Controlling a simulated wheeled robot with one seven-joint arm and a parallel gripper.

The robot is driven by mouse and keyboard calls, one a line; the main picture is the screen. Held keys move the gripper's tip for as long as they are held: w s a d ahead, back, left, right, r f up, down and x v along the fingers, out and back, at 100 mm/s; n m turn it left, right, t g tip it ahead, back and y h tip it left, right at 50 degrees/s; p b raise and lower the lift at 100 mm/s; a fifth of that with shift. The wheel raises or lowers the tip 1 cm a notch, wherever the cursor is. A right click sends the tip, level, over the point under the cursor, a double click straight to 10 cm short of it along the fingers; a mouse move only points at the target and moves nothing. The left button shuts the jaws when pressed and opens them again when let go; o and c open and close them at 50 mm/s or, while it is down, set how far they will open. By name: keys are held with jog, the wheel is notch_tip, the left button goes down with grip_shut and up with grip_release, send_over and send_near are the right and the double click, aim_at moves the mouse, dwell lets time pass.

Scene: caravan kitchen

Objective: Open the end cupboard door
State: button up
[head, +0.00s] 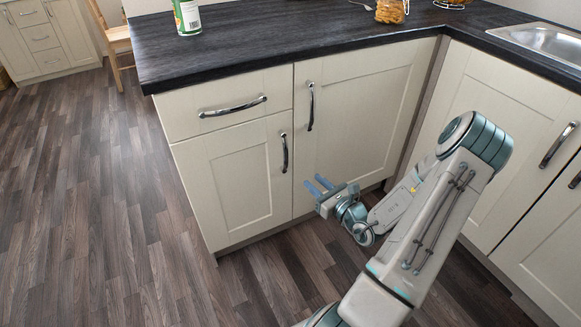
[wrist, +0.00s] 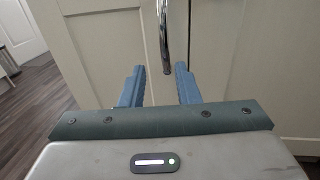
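The end cupboard door (head: 235,183) is a cream panel below a drawer at the counter's left end; it looks shut. Its upright chrome handle (head: 284,153) is near the door's right edge. In the wrist view the door (wrist: 110,45) fills the middle left, and the handle (wrist: 164,38) runs down to just between the fingertips in the picture. My gripper (head: 317,184) is in front of the cupboards, to the right of and lower than the handle in the head view. Its two blue fingers (wrist: 160,71) are apart and hold nothing. I cannot tell how far the handle is from them.
A drawer (head: 228,102) is above the door. A taller cupboard door (head: 358,115) adjoins it on the right, and more cupboards (head: 493,130) run along the right side. The dark worktop (head: 290,38) overhangs them. The wooden floor (head: 95,190) to the left is clear.

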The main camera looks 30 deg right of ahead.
aim_at(286, 157)
jog(key=b+x, duration=0.1)
jog(key=x, duration=0.3)
jog(key=b+x, duration=0.1)
jog(key=x, duration=0.4)
jog(key=b+x, duration=0.1)
jog(key=x, duration=0.3)
jog(key=shift+w+d+f, duration=0.2)
jog(key=shift+w, duration=0.2)
grip_shut()
